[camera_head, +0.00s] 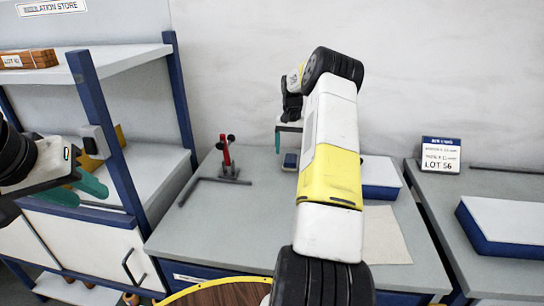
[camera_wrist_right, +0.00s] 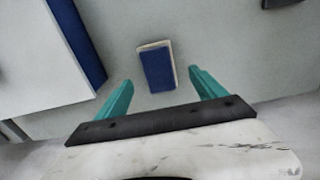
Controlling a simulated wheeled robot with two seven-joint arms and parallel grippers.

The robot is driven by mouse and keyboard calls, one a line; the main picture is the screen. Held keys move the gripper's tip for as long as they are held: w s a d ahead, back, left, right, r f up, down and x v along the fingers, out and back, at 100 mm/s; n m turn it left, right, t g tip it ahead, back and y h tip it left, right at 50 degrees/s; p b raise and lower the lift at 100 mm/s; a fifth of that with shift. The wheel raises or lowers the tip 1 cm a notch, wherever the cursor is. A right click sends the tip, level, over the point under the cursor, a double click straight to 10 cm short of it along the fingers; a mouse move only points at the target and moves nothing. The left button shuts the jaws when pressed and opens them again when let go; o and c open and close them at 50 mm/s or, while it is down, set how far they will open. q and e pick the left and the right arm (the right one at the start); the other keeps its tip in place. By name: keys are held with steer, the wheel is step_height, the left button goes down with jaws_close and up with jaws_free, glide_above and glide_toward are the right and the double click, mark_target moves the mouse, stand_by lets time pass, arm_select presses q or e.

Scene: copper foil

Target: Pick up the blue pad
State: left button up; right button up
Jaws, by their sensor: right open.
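The blue pad (camera_wrist_right: 157,68) is a small block with a blue face and a pale edge, lying on the grey worktop in the right wrist view. In the head view the pad (camera_head: 290,161) shows beside my right arm, which hides part of the area around it. My right gripper (camera_wrist_right: 158,92) is open and empty, with its teal fingers on either side of the pad's near end in the picture and apart from it. In the head view it points down above the worktop (camera_head: 278,140). My left gripper (camera_head: 76,188) is at the far left by the shelf, with its fingers apart and empty.
A white-and-blue block (camera_head: 379,178) stands right of the pad, partly behind my arm. A red clamp-like tool (camera_head: 226,158) and a dark angled bar (camera_head: 205,181) are on the left of the worktop. A beige sheet (camera_head: 386,238) lies at the front right. A blue-framed shelf (camera_head: 108,132) stands left.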

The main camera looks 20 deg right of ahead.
mark_target(291, 158)
step_height(291, 158, down, 5)
steer(key=shift+s+r, duration=0.1)
steer(key=shift+c, duration=0.2)
steer(key=c, duration=1.5)
